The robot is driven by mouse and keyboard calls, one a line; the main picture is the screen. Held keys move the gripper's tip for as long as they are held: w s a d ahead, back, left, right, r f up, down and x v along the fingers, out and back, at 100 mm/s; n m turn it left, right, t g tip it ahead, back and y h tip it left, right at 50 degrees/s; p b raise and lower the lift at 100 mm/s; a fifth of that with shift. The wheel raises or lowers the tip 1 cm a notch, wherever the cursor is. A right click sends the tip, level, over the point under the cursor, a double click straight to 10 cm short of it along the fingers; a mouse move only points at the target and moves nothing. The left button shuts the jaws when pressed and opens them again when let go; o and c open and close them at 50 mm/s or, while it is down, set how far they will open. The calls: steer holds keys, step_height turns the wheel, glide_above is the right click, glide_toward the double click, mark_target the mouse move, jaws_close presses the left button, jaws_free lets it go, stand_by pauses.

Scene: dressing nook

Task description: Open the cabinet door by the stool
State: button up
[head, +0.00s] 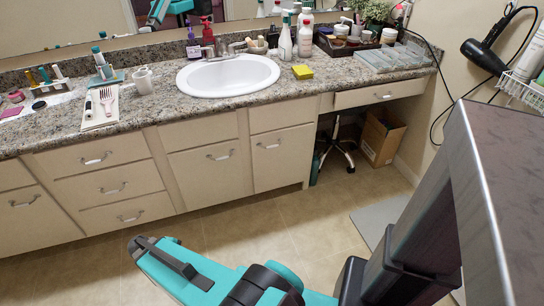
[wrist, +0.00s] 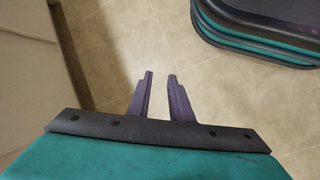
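The cabinet door (head: 283,158) nearest the stool is cream, with a curved metal handle (head: 268,145) near its top. It looks closed, left of the open knee space. The stool (head: 338,149) stands in that knee space; its wheeled base and post show, and its upper part is hidden by the counter. My gripper (wrist: 160,74) shows in the wrist view with its two dark fingers apart and nothing between them, over bare floor. In the head view my teal arm is low in front of the cabinets, and I cannot make out the fingers there.
A cardboard box (head: 382,137) sits right of the stool. A grey mat (head: 379,223) lies on the tiled floor (head: 235,225), which is otherwise clear before the cabinets. The granite counter (head: 165,107) holds a sink (head: 228,76) and many toiletries. A beige surface (wrist: 30,65) edges the wrist view's left.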

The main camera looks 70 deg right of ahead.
steer(key=w+d+h+b, duration=0.35)
steer(key=d+b, duration=0.35)
steer(key=d, duration=0.9)
steer(key=m+g+h+b, duration=0.1)
steer(key=g+h+b, duration=0.4)
steer(key=b, duration=1.2)
glide_toward(272, 147)
steer(key=a, duration=0.1)
steer(key=w+a, duration=0.1)
steer(key=a+h, duration=0.1)
steer(key=shift+w+t, duration=0.3)
steer(key=b+x, duration=0.4)
steer(key=x, duration=0.8)
steer(key=shift+d+f, duration=0.1)
steer(key=shift+b+x, duration=0.4)
steer(key=shift+x, duration=0.4)
